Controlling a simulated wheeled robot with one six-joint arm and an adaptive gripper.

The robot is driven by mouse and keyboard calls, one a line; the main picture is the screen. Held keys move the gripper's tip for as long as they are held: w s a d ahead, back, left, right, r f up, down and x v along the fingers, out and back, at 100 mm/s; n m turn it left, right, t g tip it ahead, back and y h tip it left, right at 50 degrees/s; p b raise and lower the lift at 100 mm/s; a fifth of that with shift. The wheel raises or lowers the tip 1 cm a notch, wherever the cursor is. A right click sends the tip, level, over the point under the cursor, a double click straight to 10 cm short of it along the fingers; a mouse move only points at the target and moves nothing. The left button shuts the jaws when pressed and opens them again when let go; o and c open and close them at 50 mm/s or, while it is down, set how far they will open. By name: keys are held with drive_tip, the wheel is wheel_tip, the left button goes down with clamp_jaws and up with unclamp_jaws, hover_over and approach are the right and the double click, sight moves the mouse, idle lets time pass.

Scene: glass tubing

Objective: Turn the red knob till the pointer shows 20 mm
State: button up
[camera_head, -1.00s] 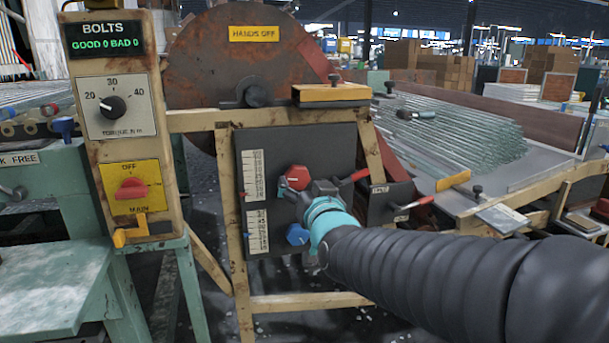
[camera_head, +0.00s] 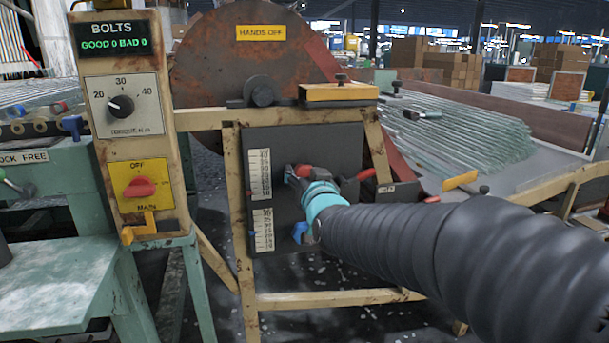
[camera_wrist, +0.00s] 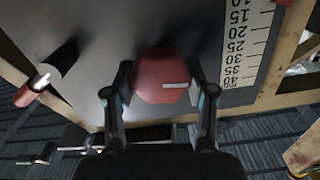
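The red knob (camera_wrist: 160,78) has a white mark on its face that points right in the wrist view. It sits between the two fingers of my gripper (camera_wrist: 160,72); one finger is on each side, and I cannot tell whether they touch it. In the head view my gripper (camera_head: 297,176) covers most of the knob. The knob's upper scale (camera_head: 259,173) also shows in the wrist view (camera_wrist: 243,40), upside down, marked in mm. A small red pointer (camera_wrist: 283,2) shows at the picture's top edge, near the 10 end of the scale.
A blue knob (camera_head: 299,232) and a lower scale (camera_head: 263,230) are on the same dark panel, just below. A yellow block (camera_head: 338,92) lies on the frame above. A control box (camera_head: 125,110) stands left.

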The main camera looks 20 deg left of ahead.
drive_tip(key=shift+c, duration=1.4)
drive_tip(key=n+b, duration=0.1)
drive_tip(key=n, duration=0.2)
drive_tip(key=shift+a+n+b, duration=0.1)
drive_tip(key=shift+n+b, duration=0.3)
drive_tip(key=n, duration=0.3)
drive_tip(key=shift+s+n, duration=0.1)
drive_tip(key=shift+n, duration=0.2)
drive_tip(key=n, duration=0.4)
drive_tip(key=shift+a+n, duration=0.15)
drive_tip(key=shift+n, duration=0.15)
drive_tip(key=shift+f+n, duration=0.1)
drive_tip(key=shift+n, duration=1.7)
